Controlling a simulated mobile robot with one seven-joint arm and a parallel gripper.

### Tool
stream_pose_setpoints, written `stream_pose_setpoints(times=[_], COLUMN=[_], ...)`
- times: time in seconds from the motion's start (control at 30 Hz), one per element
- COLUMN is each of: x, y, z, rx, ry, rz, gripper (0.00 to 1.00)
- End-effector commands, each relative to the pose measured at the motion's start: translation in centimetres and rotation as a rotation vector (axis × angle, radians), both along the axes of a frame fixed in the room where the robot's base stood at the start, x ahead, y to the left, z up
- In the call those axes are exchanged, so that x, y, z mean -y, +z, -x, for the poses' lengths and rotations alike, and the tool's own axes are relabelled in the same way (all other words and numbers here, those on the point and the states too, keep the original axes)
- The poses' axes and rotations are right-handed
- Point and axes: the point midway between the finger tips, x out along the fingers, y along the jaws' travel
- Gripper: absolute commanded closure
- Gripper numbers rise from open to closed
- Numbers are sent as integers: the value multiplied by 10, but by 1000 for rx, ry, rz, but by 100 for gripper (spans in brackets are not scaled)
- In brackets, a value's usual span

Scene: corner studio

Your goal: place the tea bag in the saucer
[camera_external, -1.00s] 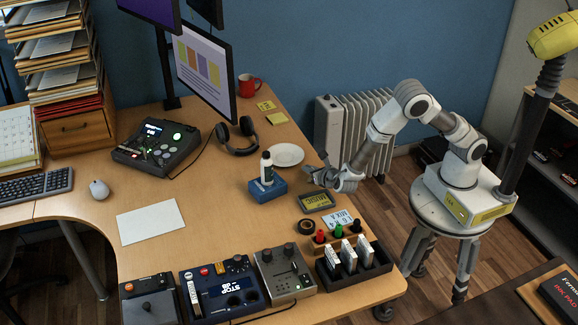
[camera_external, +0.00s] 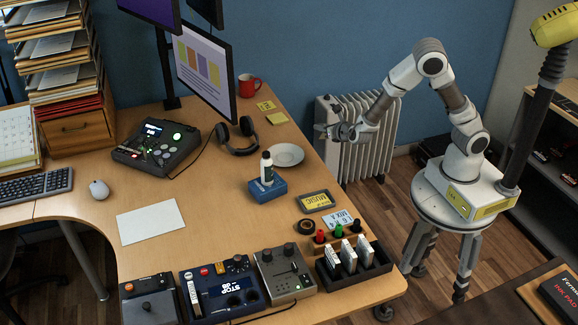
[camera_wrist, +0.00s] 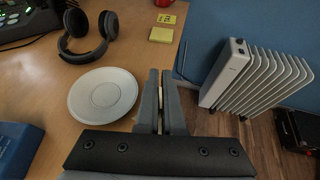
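The saucer (camera_external: 287,154) is a round, pale, empty dish lying flat on the desk near its right edge. It also shows in the wrist view (camera_wrist: 102,95), left of my fingers. My gripper (camera_external: 326,131) is raised, to the upper right of the saucer in the outside view and apart from it. In the wrist view my gripper (camera_wrist: 160,80) has its two grey fingers close together with a thin pale strip, the tea bag (camera_wrist: 160,106), edge-on between them. Most of the tea bag is hidden by the fingers.
Headphones (camera_external: 236,136), a monitor (camera_external: 203,75) and a red mug (camera_external: 249,86) are beyond the saucer. Yellow notes (camera_wrist: 161,35) lie beyond. A white radiator (camera_external: 357,140) stands past the desk's right edge.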

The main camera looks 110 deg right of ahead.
Motion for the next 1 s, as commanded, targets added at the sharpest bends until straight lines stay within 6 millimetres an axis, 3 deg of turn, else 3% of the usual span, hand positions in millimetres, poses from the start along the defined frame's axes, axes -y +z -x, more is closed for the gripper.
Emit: stream_pose_setpoints(times=[0.2,0.43,0.57,1.0], x=[63,102,106,73], y=[4,7,2,-53], z=[-15,-18,-26,-112], rx=[5,-6,-11,-10], ry=[60,107,120,120], rz=[5,11,10,12], gripper=[100,100,100,100])
